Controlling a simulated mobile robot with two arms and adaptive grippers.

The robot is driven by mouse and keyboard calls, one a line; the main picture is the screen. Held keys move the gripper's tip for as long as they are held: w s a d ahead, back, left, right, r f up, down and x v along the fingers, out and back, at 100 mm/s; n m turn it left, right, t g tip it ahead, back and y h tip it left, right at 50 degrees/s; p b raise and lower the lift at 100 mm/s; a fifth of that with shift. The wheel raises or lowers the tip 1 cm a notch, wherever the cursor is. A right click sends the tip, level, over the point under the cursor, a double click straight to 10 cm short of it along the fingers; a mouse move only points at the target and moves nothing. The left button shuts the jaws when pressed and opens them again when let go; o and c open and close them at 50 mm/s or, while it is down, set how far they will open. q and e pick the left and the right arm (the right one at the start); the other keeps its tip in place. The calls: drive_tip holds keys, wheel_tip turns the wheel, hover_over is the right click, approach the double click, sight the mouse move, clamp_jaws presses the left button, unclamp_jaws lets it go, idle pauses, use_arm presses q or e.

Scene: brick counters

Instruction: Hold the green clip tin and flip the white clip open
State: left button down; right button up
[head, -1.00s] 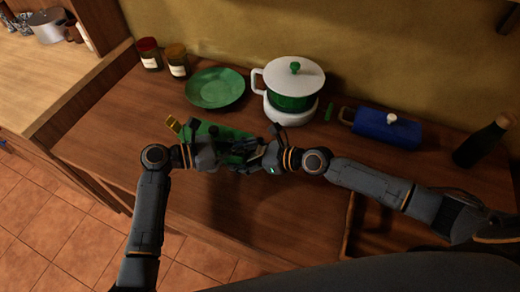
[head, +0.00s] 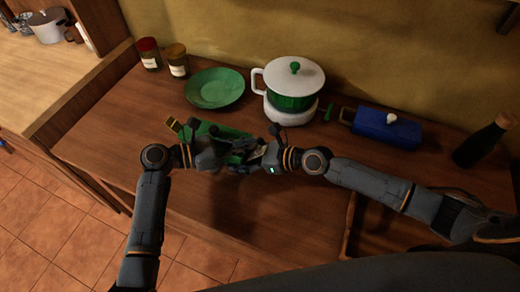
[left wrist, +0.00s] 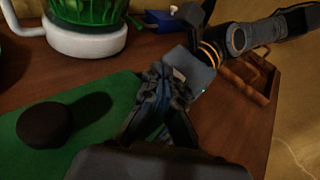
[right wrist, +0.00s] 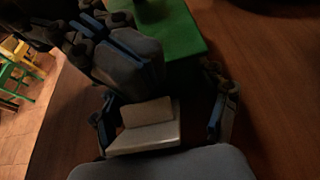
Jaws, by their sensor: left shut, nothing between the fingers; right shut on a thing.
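In the head view the two grippers face each other closely over the counter. The tin is mostly hidden there; whether the left fingers touch it I cannot tell.
A flat-topped green thing (left wrist: 100,118) with a dark round knob (left wrist: 45,130) lies behind the grippers. Behind stand a green plate (head: 215,87), a white-lidded pot (head: 292,76), a blue dish (head: 385,128), a dark bottle (head: 483,142) and two jars. The counter's front left is clear.

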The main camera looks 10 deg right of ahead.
drive_tip(key=shift+r, duration=0.1)
use_arm(q)
drive_tip(key=shift+s+d+f, duration=0.25)
drive_tip(key=shift+s+d, duration=0.05)
drive_tip(key=shift+d, duration=0.05)
use_arm(e)
drive_tip(key=shift+a+r, duration=0.1)
